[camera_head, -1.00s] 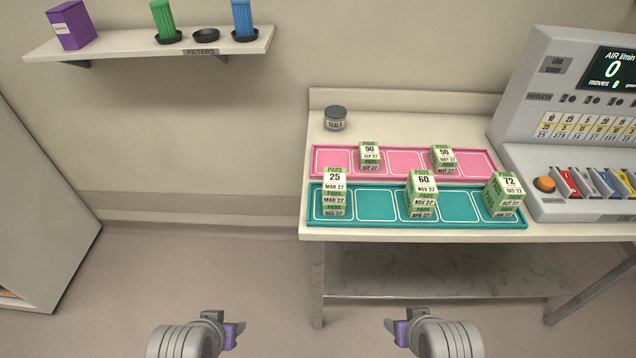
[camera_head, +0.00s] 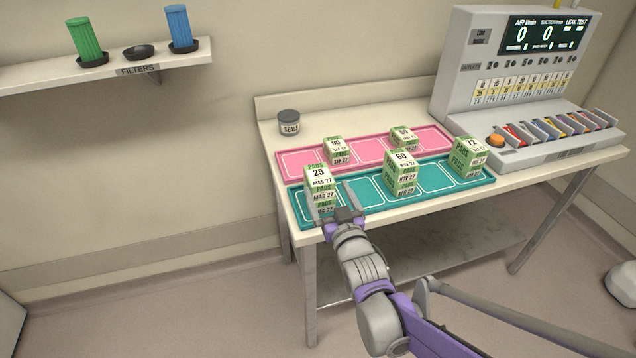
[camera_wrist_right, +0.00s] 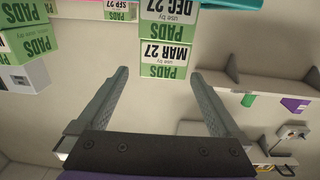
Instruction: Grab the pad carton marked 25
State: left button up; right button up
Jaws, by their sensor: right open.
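The pad carton marked 25 (camera_head: 319,174) is a white and green box, the top of a stack on the teal tray (camera_head: 433,195). A carton labelled DEC 27 is under it, partly hidden by my gripper. My right gripper (camera_head: 334,201) is open and empty, low at the front of this stack. In the upside-down right wrist view, the carton's MAR 27 face (camera_wrist_right: 165,56) appears between and beyond the open fingers (camera_wrist_right: 165,85), apart from both. My left gripper is out of view.
The cartons marked 60 (camera_head: 402,165) and 72 (camera_head: 470,153) stand to the right on the teal tray. The pink tray (camera_head: 371,154) behind holds the 90 (camera_head: 335,146) and another carton (camera_head: 403,135). A seals jar (camera_head: 289,123) and tester console (camera_head: 520,80) share the table.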

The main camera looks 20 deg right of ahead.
aim_at(315, 165)
jog(key=shift+w, duration=0.85)
jog(key=w, duration=0.5)
jog(key=shift+w+a, duration=0.1)
jog(key=shift+a, duration=0.1)
jog(key=c, duration=1.5)
